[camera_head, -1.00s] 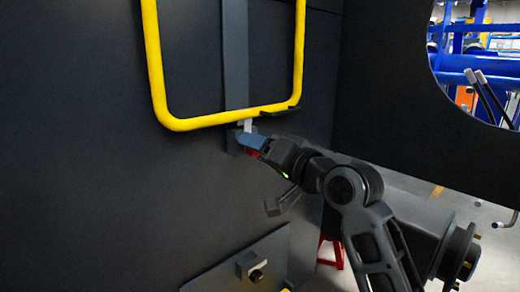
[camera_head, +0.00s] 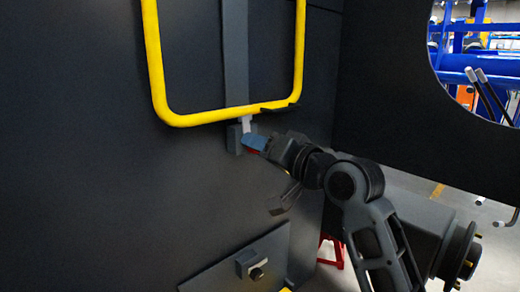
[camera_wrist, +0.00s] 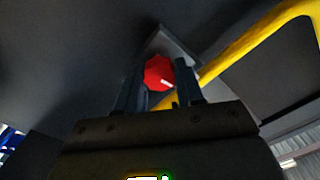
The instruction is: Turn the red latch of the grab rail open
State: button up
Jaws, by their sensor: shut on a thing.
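The yellow grab rail (camera_head: 225,116) hangs as a U-shaped loop on the dark panel. A grey bracket (camera_head: 236,138) sits just below its lower bar. My gripper (camera_head: 252,143) reaches in from the right at this bracket, and its blue-grey fingers hide most of the latch. In the wrist view, the red latch (camera_wrist: 158,73) stands between the two fingers of my gripper (camera_wrist: 160,85), which is shut on it. The yellow rail (camera_wrist: 245,45) runs diagonally behind on the right. The latch's exact angle cannot be told.
The dark panel (camera_head: 80,150) is flat and clear left of the rail. A small block on a plate (camera_head: 252,265) is low in the middle. A red stand (camera_head: 331,252) is on the floor behind my arm. A round opening at upper right shows blue racks.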

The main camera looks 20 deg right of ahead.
jog(key=shift+f+n+b, duration=0.1)
jog(key=shift+n+b, duration=5.25)
jog(key=shift+n, duration=2.95)
jog(key=shift+a, duration=0.1)
jog(key=o, duration=1)
jog(key=shift+o, duration=0.2)
jog(key=shift+s, duration=0.15)
jog(key=v, duration=0.7)
jog(key=shift+s, duration=0.3)
